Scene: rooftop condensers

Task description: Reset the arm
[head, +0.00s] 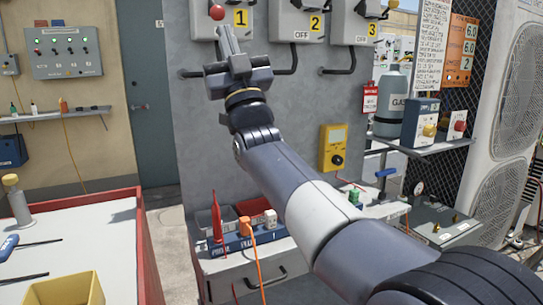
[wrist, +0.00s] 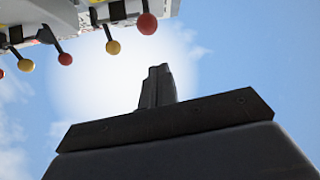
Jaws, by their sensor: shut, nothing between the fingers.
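My gripper (head: 226,42) is raised in front of the grey panel, its fingers pointing up and pressed together with nothing between them. In the head view its tips are just below and right of a red ball knob (head: 217,12) on the first switch box; I cannot tell whether they touch. In the wrist view the shut fingers (wrist: 157,86) stand against bright sky. My arm reaches up and left from the lower right corner.
Switch boxes numbered 1 (head: 241,18), 2 (head: 315,23) and 3 (head: 372,28) hang on the grey panel. A yellow meter (head: 333,148) is below. A red-edged white table (head: 90,235) stands left.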

